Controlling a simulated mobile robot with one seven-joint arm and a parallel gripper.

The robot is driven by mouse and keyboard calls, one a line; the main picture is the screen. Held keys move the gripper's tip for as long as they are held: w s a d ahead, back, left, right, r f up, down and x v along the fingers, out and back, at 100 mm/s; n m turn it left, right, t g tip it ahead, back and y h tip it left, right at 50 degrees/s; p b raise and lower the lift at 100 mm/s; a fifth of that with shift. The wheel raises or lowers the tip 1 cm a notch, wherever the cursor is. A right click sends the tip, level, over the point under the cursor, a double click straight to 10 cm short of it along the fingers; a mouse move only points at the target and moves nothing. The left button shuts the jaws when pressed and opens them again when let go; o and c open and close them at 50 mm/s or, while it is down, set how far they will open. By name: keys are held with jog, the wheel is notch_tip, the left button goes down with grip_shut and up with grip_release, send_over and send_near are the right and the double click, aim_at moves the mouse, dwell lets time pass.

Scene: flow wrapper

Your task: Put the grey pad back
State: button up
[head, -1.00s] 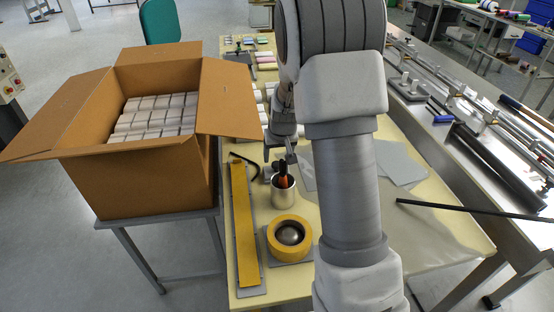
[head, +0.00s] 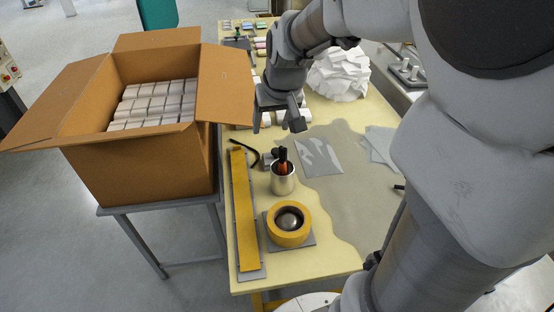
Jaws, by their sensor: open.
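My gripper (head: 278,118) is open and empty. It hangs above the table, behind the metal cup (head: 283,181) and right of the cardboard box. Several flat grey pieces show, and I cannot tell which one is the grey pad. One square grey piece (head: 308,240) lies under the yellow ring (head: 289,233). A long grey strip (head: 253,274) lies under the yellow bar (head: 242,210). A light grey sheet (head: 320,157) lies right of the cup, and more pale sheets (head: 380,143) lie farther right, partly hidden by my arm.
An open cardboard box (head: 140,170) with white packs stands on a stand at the left. A white crumpled heap (head: 338,75) lies at the back of the table. A black bent tool (head: 245,152) lies near the cup. The front right tabletop looks fairly clear.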

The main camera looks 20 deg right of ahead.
jog(key=s+a+r, duration=0.2)
jog(key=s, duration=0.7)
jog(key=s+a+r+n, duration=0.1)
jog(key=s+a+r, duration=0.2)
jog(key=s, duration=0.7)
jog(key=shift+t, duration=0.3)
jog(key=shift+a, duration=0.1)
notch_tip(320, 180, up, 5)
jog(key=p, duration=0.4)
jog(key=shift+f+p, duration=0.1)
jog(key=shift+p, duration=0.3)
